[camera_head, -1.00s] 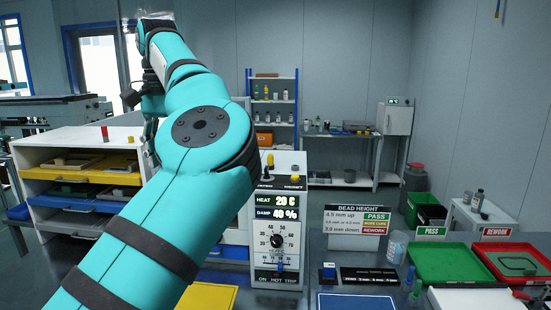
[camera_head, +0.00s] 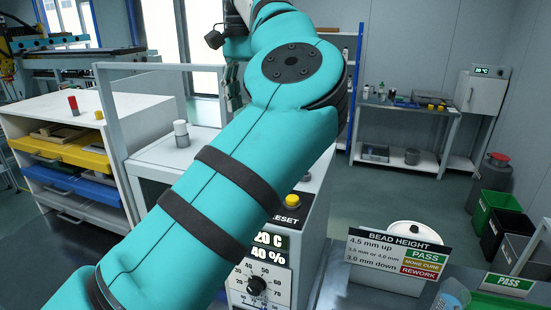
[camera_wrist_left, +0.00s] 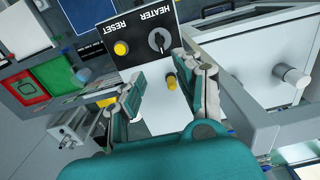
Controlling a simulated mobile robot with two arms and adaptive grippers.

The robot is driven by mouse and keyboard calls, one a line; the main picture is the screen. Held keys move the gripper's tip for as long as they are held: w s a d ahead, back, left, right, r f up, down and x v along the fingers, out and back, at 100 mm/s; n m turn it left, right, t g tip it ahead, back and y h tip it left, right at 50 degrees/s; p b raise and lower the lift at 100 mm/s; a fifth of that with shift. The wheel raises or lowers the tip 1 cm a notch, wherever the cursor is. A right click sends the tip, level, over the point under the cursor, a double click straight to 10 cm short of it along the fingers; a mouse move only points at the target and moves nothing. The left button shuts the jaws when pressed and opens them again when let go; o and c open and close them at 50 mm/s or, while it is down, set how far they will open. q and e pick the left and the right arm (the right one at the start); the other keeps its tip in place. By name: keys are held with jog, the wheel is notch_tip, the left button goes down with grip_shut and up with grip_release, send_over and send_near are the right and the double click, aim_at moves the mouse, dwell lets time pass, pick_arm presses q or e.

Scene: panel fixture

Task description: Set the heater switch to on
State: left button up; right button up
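The heater switch (camera_wrist_left: 160,40) is a black rotary knob with a pale pointer mark, on a black panel lettered HEATER and RESET. The lettering is upside down in the left wrist view. I cannot read on or off marks there. A yellow reset button (camera_wrist_left: 121,48) sits beside it; it also shows in the head view (camera_head: 292,200). My left gripper (camera_wrist_left: 164,74) is open and empty, fingers spread below the knob in the picture and apart from it. In the head view my left gripper (camera_head: 232,86) is partly hidden behind my arm, which also hides the switch. My right gripper is not in view.
A bead height sign (camera_head: 398,255) stands right of the box. A drawer cabinet (camera_head: 95,110) stands left.

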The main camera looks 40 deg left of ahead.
pick_arm(q)
notch_tip(320, 180, down, 16)
jog(key=shift+w+p, duration=0.15)
jog(key=shift+p, duration=0.7)
jog(key=shift+f, duration=0.65)
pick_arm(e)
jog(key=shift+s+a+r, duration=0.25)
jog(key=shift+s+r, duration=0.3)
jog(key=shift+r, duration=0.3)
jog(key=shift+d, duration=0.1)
pick_arm(q)
grip_shut()
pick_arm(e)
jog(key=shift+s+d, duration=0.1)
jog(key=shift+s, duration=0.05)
